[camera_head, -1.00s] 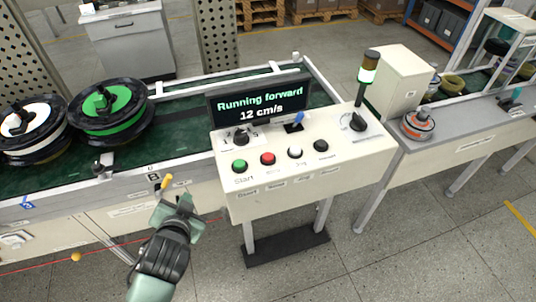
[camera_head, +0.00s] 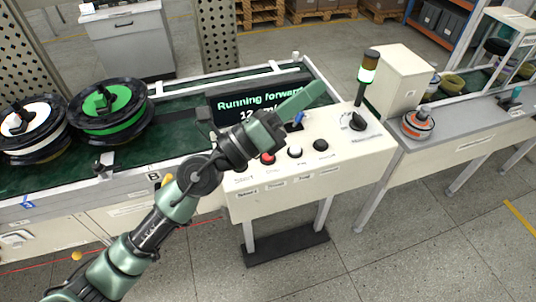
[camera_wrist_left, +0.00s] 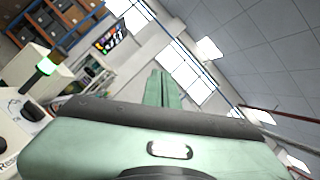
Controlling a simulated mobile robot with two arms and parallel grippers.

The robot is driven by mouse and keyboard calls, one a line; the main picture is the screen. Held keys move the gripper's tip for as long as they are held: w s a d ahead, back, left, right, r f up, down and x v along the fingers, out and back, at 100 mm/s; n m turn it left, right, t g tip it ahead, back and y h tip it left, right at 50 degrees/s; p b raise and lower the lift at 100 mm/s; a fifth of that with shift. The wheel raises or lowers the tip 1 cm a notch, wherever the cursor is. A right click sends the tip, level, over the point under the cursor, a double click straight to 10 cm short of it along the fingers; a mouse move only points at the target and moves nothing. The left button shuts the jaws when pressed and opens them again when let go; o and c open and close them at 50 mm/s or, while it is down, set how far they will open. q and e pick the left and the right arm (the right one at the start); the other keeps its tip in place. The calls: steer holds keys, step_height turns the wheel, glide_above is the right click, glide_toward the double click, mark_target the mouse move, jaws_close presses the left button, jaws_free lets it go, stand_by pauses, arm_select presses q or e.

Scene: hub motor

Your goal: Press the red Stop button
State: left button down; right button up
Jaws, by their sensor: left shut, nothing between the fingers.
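The red Stop button (camera_head: 268,159) is on the sloped top of the cream control panel (camera_head: 290,197). It sits just below my left gripper's body in the head view, partly crowded by it. My left gripper (camera_head: 318,89) is shut and empty. Its fingers point up and right, over the display's right side in the picture, above the panel. The fingers also show in the left wrist view (camera_wrist_left: 165,85), pointing away toward the ceiling and far wall. The green Start button is hidden behind my left arm. My right gripper is not in view.
A white button (camera_head: 294,152) and a black button (camera_head: 320,145) are right of the red one. A blue-handled switch (camera_head: 298,118) is close to the gripper. The display (camera_head: 236,104) reads "Running forward". A lit signal tower (camera_head: 367,72) stands at the right.

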arm_select(q)
steer(key=d+f+m+g+y, duration=0.3)
steer(key=d+f+m+g, duration=0.1)
steer(key=f+m+g, duration=0.3)
steer(key=w+a+f+m+t+y, duration=0.3)
steer(key=w+a+f+m+y, duration=0.2)
steer(key=w+a+f+y, duration=0.5)
steer(key=shift+w+a+f+y, duration=0.35)
steer(key=shift+w+a+y, duration=0.25)
steer(key=shift+w+a, duration=0.3)
steer(key=shift+s+f, duration=0.1)
steer(key=b, duration=0.4)
glide_above(266, 157)
step_height(266, 157, down, 8)
steer(key=shift+r, duration=0.1)
steer(key=shift+f, duration=0.45)
